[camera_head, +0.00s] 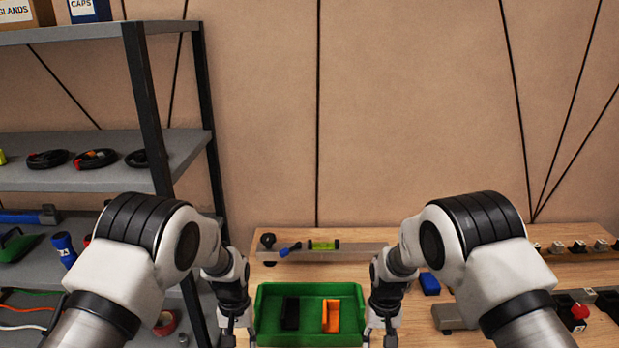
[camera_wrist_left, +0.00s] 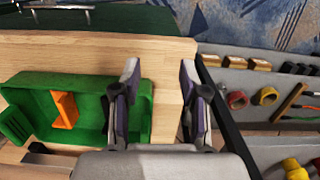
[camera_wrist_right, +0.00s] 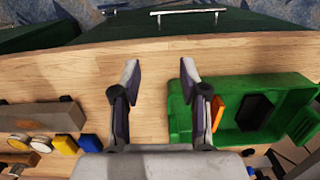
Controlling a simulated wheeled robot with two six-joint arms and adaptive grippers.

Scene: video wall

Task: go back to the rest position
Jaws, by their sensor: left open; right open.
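My left gripper (camera_wrist_left: 160,85) is open and empty. In the head view its arm comes down on the left side of the green bin (camera_head: 310,290), and its fingertips are at the picture's lower edge. My right gripper (camera_wrist_right: 160,75) is open and empty. In the head view its arm comes down on the right side of the bin. In the right wrist view the right finger is close to the bin's end wall. The bin stands on the wooden table (camera_head: 350,270) and holds an orange part (camera_head: 331,315) and a black part (camera_head: 291,313).
A grey shelf unit (camera_head: 145,110) with cables and tools stands at the left. A metal rail with a green level (camera_head: 323,245) lies behind the bin. A blue block (camera_head: 429,283) and a red-buttoned box (camera_head: 574,314) are at the right.

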